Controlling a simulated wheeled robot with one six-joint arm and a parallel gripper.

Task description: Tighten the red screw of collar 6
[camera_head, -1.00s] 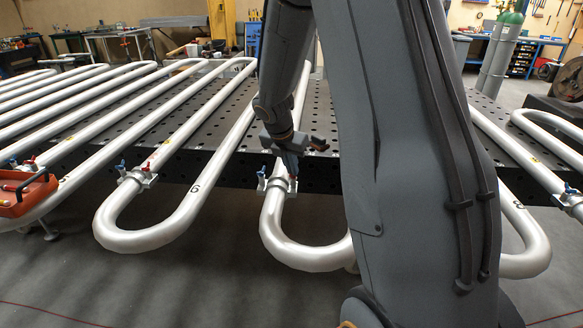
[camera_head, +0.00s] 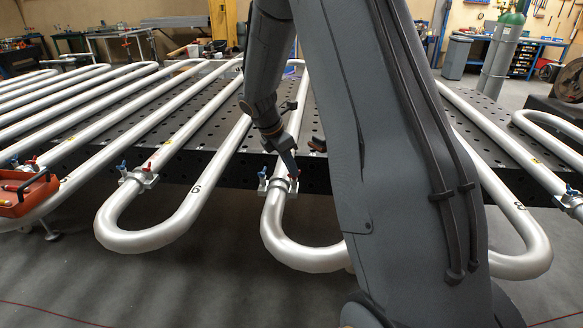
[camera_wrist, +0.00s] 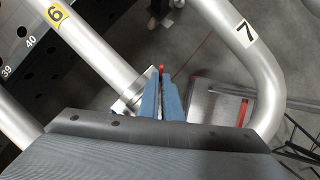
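The collar (camera_head: 279,185) is clamped round a silver tube near its bend, in the middle of the head view. It also shows in the wrist view (camera_wrist: 130,102), on the tube with a yellow label (camera_wrist: 56,14) reading 6. Its red screw (camera_head: 293,172) stands on its right side in the head view, and a blue handle (camera_head: 262,180) stands on its left. My gripper (camera_head: 292,168) reaches down from above to the red screw. In the wrist view its blue fingers (camera_wrist: 163,88) lie close together, with the screw's red end (camera_wrist: 161,69) at their tips. I cannot tell if they grip it.
A neighbouring collar (camera_head: 138,178) sits on the tube to the left. A red tray (camera_head: 22,192) is at the far left. The black perforated table (camera_head: 225,168) lies beneath the tubes. A bend labelled 7 (camera_wrist: 244,34) passes right of my fingers in the wrist view.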

